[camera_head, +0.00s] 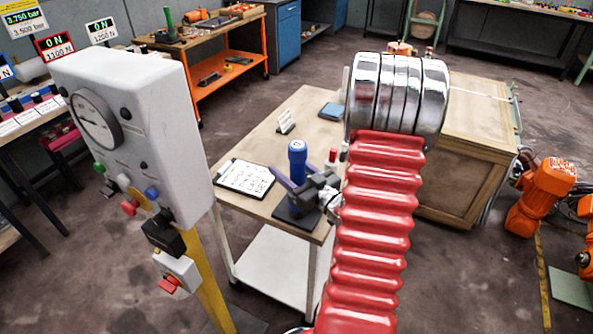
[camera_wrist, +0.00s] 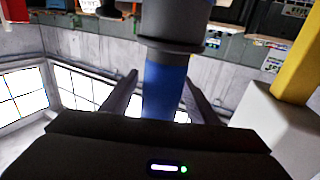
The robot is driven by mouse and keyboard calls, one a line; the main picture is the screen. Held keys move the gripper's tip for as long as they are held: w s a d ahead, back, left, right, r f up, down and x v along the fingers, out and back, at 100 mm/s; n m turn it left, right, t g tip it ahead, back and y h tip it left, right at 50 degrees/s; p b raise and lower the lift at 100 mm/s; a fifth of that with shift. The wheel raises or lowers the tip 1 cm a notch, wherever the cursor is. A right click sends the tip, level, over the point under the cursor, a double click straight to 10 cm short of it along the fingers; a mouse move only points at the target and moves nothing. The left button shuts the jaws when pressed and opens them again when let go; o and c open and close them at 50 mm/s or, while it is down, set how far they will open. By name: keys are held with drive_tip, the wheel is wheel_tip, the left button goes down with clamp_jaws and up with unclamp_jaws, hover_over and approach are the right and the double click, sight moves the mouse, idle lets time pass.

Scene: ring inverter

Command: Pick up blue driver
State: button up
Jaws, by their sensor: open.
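The blue driver (camera_head: 297,158) stands upright on a dark base (camera_head: 296,218) near the front corner of the wooden-topped table. My gripper (camera_head: 287,178) reaches in from the right, low on the driver. In the wrist view, the blue driver (camera_wrist: 165,85) is between the two fingers of my gripper (camera_wrist: 160,88), with a visible gap on each side. The jaws are open. The lower part of the driver is partly hidden by my gripper in the head view.
A clipboard (camera_head: 245,177) lies left of the driver. A small red-and-white item (camera_head: 332,158) stands just right of it. A grey control box (camera_head: 150,130) on a yellow post stands at the left. A wooden crate (camera_head: 462,185) is to the right.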

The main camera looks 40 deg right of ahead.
drive_tip(key=shift+c, duration=0.6)
drive_tip(key=shift+r, duration=0.1)
drive_tip(key=c, duration=1.2)
drive_tip(key=shift+o, duration=0.2)
wheel_tip(320, 180, up, 18)
drive_tip(key=shift+a, duration=0.1)
idle(0.6)
